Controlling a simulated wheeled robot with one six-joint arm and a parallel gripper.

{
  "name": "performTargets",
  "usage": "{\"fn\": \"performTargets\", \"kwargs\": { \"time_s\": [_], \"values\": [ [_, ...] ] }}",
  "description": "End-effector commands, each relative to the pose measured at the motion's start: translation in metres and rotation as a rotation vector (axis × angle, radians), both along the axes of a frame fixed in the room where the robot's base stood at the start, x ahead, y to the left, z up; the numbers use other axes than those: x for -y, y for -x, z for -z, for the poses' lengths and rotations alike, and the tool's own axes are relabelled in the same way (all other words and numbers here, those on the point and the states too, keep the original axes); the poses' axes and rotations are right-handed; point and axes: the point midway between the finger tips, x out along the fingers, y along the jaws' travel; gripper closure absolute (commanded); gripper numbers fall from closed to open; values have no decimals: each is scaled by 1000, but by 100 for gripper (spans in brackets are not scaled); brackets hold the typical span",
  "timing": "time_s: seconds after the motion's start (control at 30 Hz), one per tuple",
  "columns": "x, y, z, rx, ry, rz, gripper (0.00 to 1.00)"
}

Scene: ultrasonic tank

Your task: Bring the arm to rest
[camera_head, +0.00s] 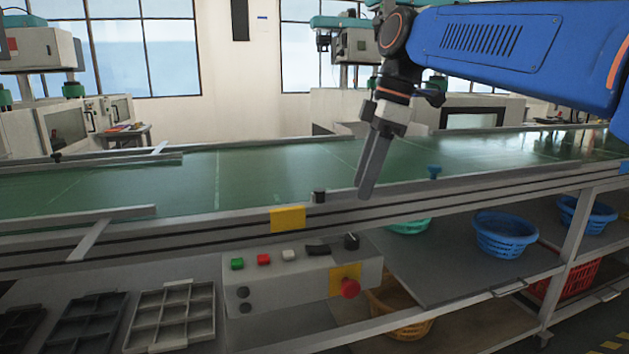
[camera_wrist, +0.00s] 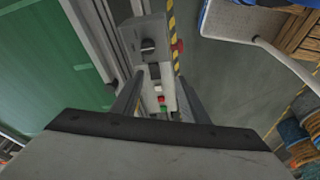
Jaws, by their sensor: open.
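My gripper (camera_head: 366,190) hangs from my blue arm at the right of the head view, its fingers pointing down in front of the green conveyor belt (camera_head: 260,178). In the wrist view my gripper (camera_wrist: 156,98) shows two dark fingers spread apart with nothing between them. Beyond the fingers lies the control box (camera_head: 300,285), with green, red and white buttons, a black knob and a red stop button (camera_head: 349,288). The control box also shows in the wrist view (camera_wrist: 144,30). I cannot tell the exact gap between the fingertips and the conveyor edge.
Blue baskets (camera_head: 503,236) stand on the shelf (camera_head: 440,265) under the conveyor at the right. A yellow basket (camera_head: 402,322) sits lower down. Grey divided trays (camera_head: 172,318) lie at the front left.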

Motion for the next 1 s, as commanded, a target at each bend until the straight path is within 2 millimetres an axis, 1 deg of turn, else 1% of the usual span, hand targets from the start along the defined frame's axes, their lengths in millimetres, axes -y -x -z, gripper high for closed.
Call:
{"fn": "performTargets", "kwargs": {
  "time_s": [0.03,0.17,0.2,0.27,0.47,0.57,0.6,0.8,0.9,1.0],
  "values": [
    [13,11,10,3,5,81,59],
    [43,34,42,11,15,308,59],
    [52,41,52,14,17,376,59],
    [66,53,68,19,19,476,59],
    [107,94,126,44,8,804,59],
    [125,115,157,58,-7,964,59],
    [132,124,171,65,-14,1027,59],
    [161,165,236,95,-60,1315,59],
    [171,180,261,108,-84,1419,59],
    [176,190,278,115,-102,1486,59]
  ]
}}
